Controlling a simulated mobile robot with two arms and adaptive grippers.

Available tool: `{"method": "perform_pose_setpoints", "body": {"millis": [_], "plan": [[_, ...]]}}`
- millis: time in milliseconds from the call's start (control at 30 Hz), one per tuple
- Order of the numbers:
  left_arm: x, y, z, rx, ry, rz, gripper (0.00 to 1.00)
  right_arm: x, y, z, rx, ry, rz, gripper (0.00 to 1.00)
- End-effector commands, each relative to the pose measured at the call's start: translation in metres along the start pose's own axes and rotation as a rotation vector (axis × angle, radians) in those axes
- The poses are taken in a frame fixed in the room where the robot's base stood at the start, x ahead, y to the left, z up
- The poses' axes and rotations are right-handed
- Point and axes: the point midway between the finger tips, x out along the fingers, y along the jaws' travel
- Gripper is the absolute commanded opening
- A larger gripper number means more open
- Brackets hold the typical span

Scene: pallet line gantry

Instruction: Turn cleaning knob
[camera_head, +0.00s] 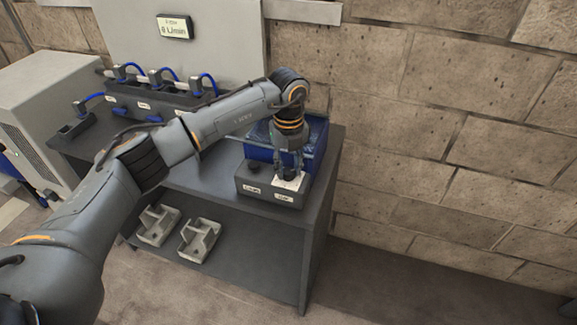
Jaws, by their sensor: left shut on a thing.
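A small dark grey control box (267,192) stands at the front right of the bench, in front of a blue bin. It carries two knobs and two white labels that are too small to read surely. The left black knob (253,166) stands free. My left gripper (289,174) points down over the right side of the box, shut on the right knob, which its fingers mostly hide. A white patch shows around that knob. Which knob is the cleaning one cannot be told from the labels. My right gripper is not in view.
The blue bin (318,140) is right behind the box, close to my gripper. A black manifold with blue hoses (150,98) lies on the bench's left. A display (175,27) hangs behind it. Two grey brackets (199,240) sit on the lower shelf. A brick wall stands right.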

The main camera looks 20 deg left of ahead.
Motion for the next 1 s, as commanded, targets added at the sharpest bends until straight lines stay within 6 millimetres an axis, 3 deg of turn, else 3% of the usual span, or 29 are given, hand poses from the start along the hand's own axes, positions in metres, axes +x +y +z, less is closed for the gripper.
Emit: {"method": "perform_pose_setpoints", "body": {"millis": [667, 700, 767, 1000], "plan": [[-0.0007, -0.0002, 0.0005, -0.056, -0.002, -0.001, 0.0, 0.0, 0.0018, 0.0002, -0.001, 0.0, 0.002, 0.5], [-0.0007, -0.0002, 0.0005, -0.056, -0.002, -0.001, 0.39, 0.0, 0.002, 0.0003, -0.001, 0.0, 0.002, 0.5], [-0.0007, -0.0002, 0.0005, -0.055, -0.001, -0.001, 0.51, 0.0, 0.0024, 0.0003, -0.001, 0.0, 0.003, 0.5], [-0.0004, -0.0001, 0.0003, -0.055, -0.001, -0.001, 0.54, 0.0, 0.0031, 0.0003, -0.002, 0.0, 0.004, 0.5]]}}
